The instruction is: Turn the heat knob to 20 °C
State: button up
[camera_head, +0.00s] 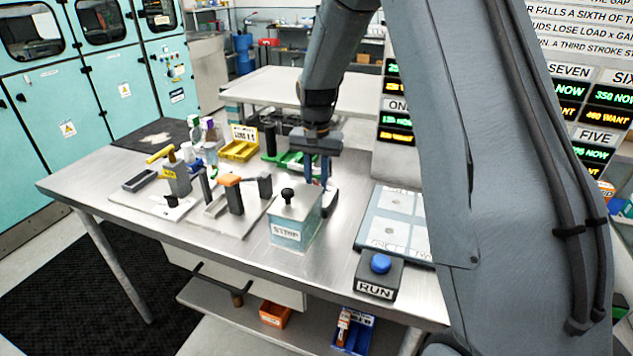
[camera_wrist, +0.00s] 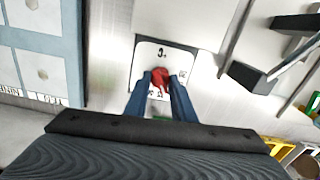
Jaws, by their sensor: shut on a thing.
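The heat knob (camera_wrist: 160,79) is red and sits on a white dial plate (camera_wrist: 149,58) in the wrist view. My gripper (camera_wrist: 160,82) has its two blue fingers on either side of the knob and is shut on it. The marks on the plate are small and partly covered by the fingers, so I cannot read the setting. In the head view my gripper (camera_head: 325,180) points down at the table behind the STRIP box, which hides most of the plate; the knob itself is not clear there.
The RUN box (camera_head: 378,277) with a blue button and a flat panel (camera_head: 372,218) are to the right. Several fixtures and bins, including a yellow bin (camera_head: 239,151), stand left and behind.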

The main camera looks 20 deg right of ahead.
aim_at(317, 183)
grip_shut()
jog(key=o, duration=1)
grip_release()
jog(key=shift+d+r+b, duration=0.1)
jog(key=shift+r+b, duration=1.05)
jog(key=shift+r, duration=2.75)
